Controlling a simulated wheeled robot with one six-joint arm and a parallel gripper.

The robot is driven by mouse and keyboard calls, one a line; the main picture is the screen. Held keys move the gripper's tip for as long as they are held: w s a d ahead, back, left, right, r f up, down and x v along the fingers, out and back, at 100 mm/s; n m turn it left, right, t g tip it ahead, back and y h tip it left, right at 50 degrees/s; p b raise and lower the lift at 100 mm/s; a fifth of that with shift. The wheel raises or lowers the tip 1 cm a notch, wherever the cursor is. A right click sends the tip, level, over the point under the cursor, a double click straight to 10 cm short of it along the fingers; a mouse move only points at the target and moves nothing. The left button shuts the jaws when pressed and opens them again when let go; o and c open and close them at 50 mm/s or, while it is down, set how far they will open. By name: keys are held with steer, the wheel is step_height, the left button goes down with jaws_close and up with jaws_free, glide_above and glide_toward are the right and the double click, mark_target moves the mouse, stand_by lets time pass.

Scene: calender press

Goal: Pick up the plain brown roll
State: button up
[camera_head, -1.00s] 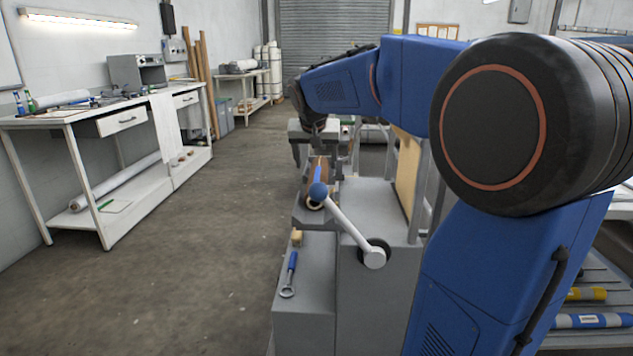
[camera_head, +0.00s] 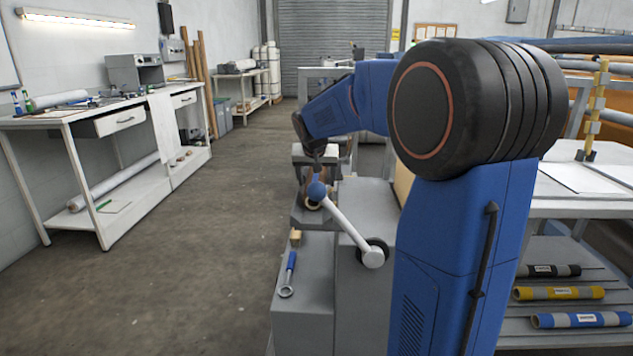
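A brown roll (camera_head: 312,204) lies in a grey cradle on the press, behind the blue ball of a white crank lever. Its ring-like near end shows; the ball and my arm hide much of the rest. My gripper (camera_head: 317,164) points down at the far part of this roll. It is small and dark here, so I cannot tell whether its fingers touch the roll or are open or shut.
The crank lever (camera_head: 345,228) sticks up close to the roll. A blue-handled wrench (camera_head: 288,274) lies on the press's lower ledge. Black, yellow (camera_head: 558,293) and blue (camera_head: 583,320) banded rolls lie on the right shelf. The floor at left is clear.

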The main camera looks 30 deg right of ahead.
steer(key=c, duration=1.4)
steer(key=shift+r, duration=0.15)
